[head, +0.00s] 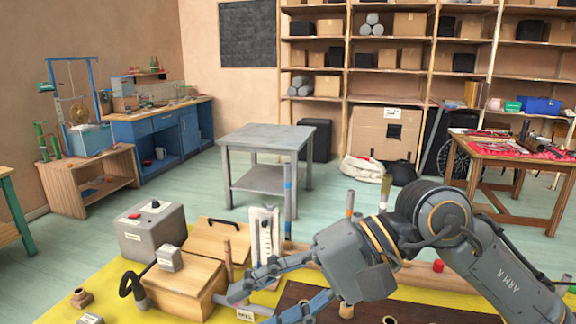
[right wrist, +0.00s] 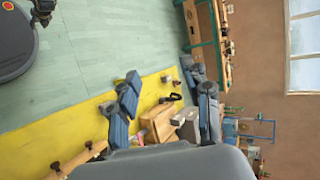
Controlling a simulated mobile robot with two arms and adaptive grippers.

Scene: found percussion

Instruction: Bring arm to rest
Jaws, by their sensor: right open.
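My right gripper (head: 250,308) reaches in from the right in the head view, above the yellow surface in the foreground. Its two blue-and-grey fingers are spread apart and point left. In the right wrist view my right gripper (right wrist: 168,84) also shows open, with nothing held between its fingers. Wooden boxes show behind the gap between them. My right forearm and wrist hide part of the yellow surface and what lies on it. My left gripper is not seen in either view.
Close left of the gripper stand a wooden box (head: 183,288), a second wooden box (head: 216,241) and a grey box (head: 152,230). Upright rods and a white panel (head: 265,236) stand behind it. A grey table (head: 265,137) stands farther back, with open floor (head: 345,205) around it.

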